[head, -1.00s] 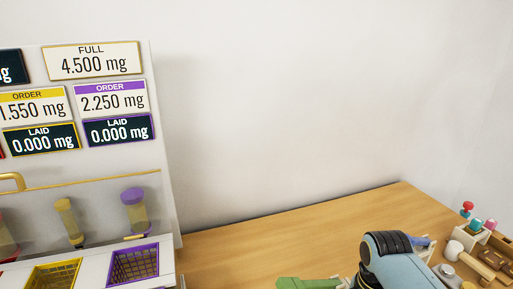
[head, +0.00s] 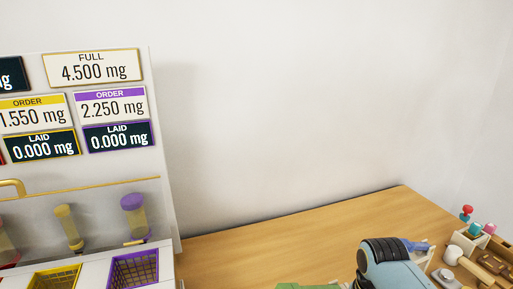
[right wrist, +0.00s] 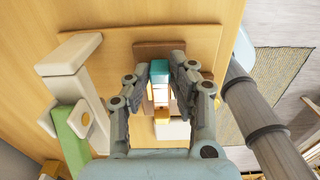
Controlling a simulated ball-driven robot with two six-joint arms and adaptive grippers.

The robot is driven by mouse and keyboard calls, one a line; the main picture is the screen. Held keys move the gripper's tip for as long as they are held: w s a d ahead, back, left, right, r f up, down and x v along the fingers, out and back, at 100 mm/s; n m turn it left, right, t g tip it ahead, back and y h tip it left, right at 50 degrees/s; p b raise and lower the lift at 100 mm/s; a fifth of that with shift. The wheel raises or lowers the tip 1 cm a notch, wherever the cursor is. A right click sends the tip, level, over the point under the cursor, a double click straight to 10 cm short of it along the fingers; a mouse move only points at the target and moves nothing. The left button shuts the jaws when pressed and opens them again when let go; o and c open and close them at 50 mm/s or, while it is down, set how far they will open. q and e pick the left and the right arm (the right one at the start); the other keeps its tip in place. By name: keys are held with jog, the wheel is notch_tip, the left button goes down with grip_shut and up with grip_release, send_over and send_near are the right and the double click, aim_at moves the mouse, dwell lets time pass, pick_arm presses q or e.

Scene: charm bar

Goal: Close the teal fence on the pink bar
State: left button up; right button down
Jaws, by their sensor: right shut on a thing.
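In the right wrist view, my right gripper (right wrist: 160,76) has its two fingers closed in on a narrow upright piece with a teal top (right wrist: 159,66) and paler and orange parts below it. I cannot tell whether this teal piece is the fence. A pink bar cannot be made out in either view. My left gripper is not in view.
A cream post (right wrist: 75,85) and a green part (right wrist: 72,135) stand left of the gripper. In the head view, an order board (head: 85,110), purple basket (head: 133,268) and yellow basket (head: 55,278) are at left. Teal, pink and red knobs (head: 467,212) are at right. The middle tabletop (head: 290,235) is clear.

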jog(key=shift+a, duration=0.15)
jog(key=c, duration=1.4)
grip_release()
jog(key=shift+a, duration=0.1)
jog(key=shift+o, duration=0.2)
notch_tip(320, 180, up, 2)
jog(key=shift+r+p, duration=0.1)
jog(key=shift+p, duration=0.55)
jog(key=shift+s+r, duration=0.1)
jog(key=shift+r, duration=1.85)
